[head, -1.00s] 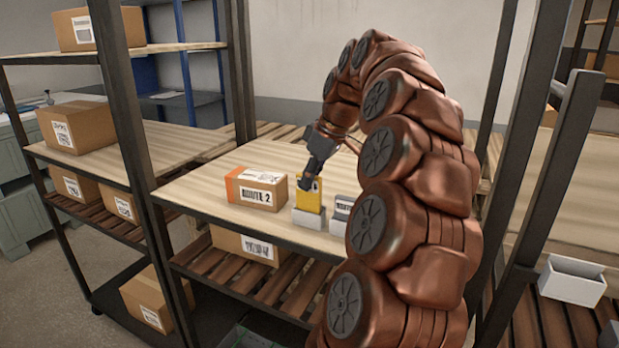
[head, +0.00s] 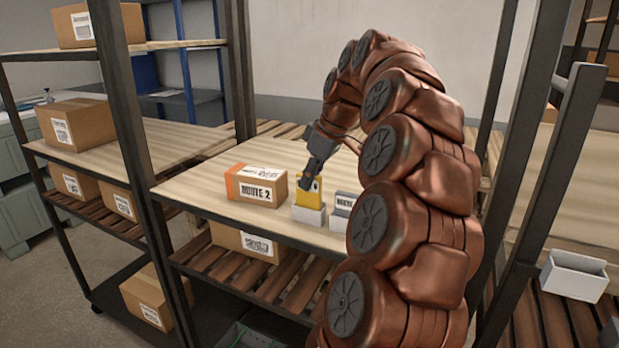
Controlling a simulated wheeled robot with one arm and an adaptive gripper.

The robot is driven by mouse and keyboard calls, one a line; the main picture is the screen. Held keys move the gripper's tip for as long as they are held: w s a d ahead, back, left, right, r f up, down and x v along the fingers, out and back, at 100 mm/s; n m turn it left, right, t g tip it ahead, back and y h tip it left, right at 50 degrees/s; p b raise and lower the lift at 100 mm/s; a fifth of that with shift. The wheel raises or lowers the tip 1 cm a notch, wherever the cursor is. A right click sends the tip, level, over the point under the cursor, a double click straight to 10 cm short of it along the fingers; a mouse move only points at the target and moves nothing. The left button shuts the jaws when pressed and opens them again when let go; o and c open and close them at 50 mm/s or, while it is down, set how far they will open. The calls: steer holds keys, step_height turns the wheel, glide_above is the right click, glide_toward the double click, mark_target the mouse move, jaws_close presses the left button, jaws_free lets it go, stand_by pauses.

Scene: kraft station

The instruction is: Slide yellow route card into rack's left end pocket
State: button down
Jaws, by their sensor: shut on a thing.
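The yellow route card (head: 307,195) stands upright at the white left end pocket (head: 308,216) of the rack, with its lower part hidden behind the pocket's front wall. My gripper (head: 313,176) is shut on the card's upper part from above. A second rack pocket (head: 341,224) to the right holds a grey card with a printed label (head: 345,203). The rest of the rack is hidden behind my arm.
A cardboard box marked ROUTE 2 (head: 257,186) with an orange end stands just left of the rack on the wooden shelf (head: 200,189). Dark rack posts (head: 128,125) stand left and right. An empty white bin (head: 573,278) is at the lower right.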

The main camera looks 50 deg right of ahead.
steer(key=shift+f+b, duration=0.4)
steer(key=shift+f, duration=0.2)
steer(key=c, duration=1.1)
jaws_free()
steer(key=shift+o, duration=0.2)
steer(key=a+v, duration=0.1)
steer(key=v, duration=0.6)
steer(key=shift+d+r, duration=0.3)
steer(key=shift+d, duration=0.25)
